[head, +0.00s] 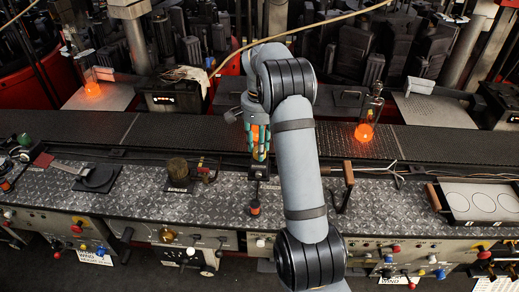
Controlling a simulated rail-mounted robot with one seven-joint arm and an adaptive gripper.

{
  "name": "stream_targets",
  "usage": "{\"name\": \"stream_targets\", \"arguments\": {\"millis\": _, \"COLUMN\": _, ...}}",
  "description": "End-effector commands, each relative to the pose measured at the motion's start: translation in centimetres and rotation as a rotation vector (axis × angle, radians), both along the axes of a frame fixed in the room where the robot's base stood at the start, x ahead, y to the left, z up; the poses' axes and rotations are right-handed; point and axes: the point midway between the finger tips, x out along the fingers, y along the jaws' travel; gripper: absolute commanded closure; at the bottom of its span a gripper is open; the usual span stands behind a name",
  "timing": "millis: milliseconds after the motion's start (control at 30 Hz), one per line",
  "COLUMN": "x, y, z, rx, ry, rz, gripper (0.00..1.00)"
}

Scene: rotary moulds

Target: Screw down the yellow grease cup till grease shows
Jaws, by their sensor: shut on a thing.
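My gripper (260,150) points down at the front edge of the dark conveyor strip, left of the picture's middle. Its teal fingers are shut around an orange-yellow thing, which looks like the yellow grease cup (260,141). The fingers hide most of the cup. A small dark mount (259,172) stands just below the fingertips. I cannot tell how far down the cup sits, and I see no grease around it.
A wooden-handled tool (347,180) is right of my forearm. A tray (480,203) sits far right.

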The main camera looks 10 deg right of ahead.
Motion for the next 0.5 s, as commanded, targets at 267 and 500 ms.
{"name": "stream_targets", "arguments": {"millis": 267, "x": 0.19, "y": 0.0, "z": -0.05, "rx": 0.0, "ry": -0.007, "rz": -0.26, "gripper": 0.94}}
{"name": "stream_targets", "arguments": {"millis": 500, "x": 0.18, "y": -0.04, "z": -0.03, "rx": -0.001, "ry": -0.007, "rz": -0.488, "gripper": 0.94}}
